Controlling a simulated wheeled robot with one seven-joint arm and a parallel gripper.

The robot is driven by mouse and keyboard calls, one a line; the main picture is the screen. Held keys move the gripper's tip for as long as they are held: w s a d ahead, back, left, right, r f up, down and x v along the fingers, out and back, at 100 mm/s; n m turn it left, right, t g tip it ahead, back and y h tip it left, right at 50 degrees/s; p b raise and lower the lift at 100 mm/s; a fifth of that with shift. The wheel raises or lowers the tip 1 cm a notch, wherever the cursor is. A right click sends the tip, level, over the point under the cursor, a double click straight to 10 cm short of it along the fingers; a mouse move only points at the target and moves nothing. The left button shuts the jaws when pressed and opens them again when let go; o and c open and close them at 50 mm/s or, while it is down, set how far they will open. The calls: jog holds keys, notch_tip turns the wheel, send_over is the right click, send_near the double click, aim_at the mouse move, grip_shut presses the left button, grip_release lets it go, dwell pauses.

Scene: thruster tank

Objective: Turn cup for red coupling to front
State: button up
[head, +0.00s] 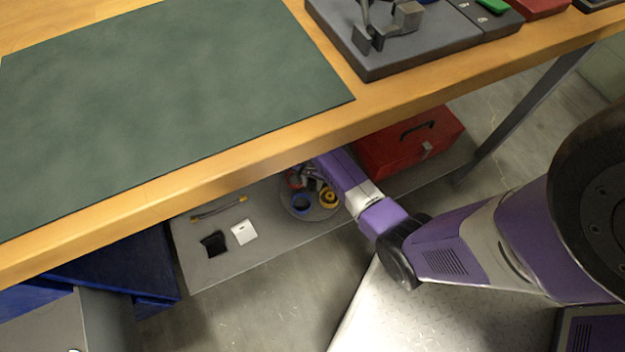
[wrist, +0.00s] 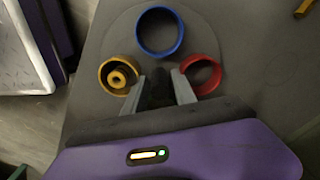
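A round grey turntable (head: 318,214) lies on the low shelf; its disc (wrist: 112,38) also shows in the wrist view. It bears a blue cup (wrist: 160,52), a yellow cup (wrist: 103,82) with a yellow ring-shaped coupling (wrist: 119,79) inside, and a red cup (wrist: 217,77). The red cup looks empty, as does the blue one. My gripper (wrist: 158,80) reaches in among the cups, its fingers on either side of a dark upright knob (wrist: 159,92). The red cup is just right of the right finger. I cannot tell whether the fingers press on the knob.
The shelf (head: 200,268) also holds a black piece (head: 213,244), a white piece (head: 244,232), a yellow-ended rod (head: 218,208) and a red toolbox (head: 410,140). The workbench edge (head: 190,175) overhangs the shelf closely above my arm. A blue cabinet (head: 125,270) stands at left.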

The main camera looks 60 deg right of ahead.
grip_shut()
jog(key=shift+n+p, duration=0.85)
jog(key=shift+n, duration=1.25)
jog(key=shift+n+p, duration=0.7)
jog(key=shift+n, duration=0.6)
